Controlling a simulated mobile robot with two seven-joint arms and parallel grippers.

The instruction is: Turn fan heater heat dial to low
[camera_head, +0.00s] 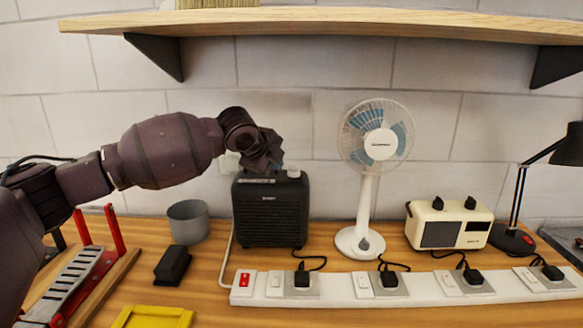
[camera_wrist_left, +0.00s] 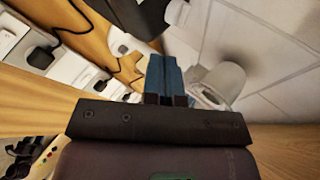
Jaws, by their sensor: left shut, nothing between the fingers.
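The fan heater (camera_head: 270,212) is a black upright box on the wooden bench in the head view. A pale knob (camera_head: 293,172) sits at the right of its top face; any dial markings are too small to read. My left gripper (camera_head: 270,165) is shut and empty, just above the heater's top and left of the knob. I cannot tell whether it touches the heater. In the left wrist view, its blue fingers (camera_wrist_left: 165,72) are together, below a dark box (camera_wrist_left: 140,14) with a pale knob (camera_wrist_left: 177,12) at the top edge. My right gripper is not in view.
A white fan (camera_head: 368,205) stands right of the heater, then a cream radio-like box (camera_head: 450,226) and a black lamp (camera_head: 512,240). A grey cup (camera_head: 188,222) stands left. A power strip (camera_head: 335,291) with plugs runs in front. A wooden shelf (camera_head: 330,22) hangs above.

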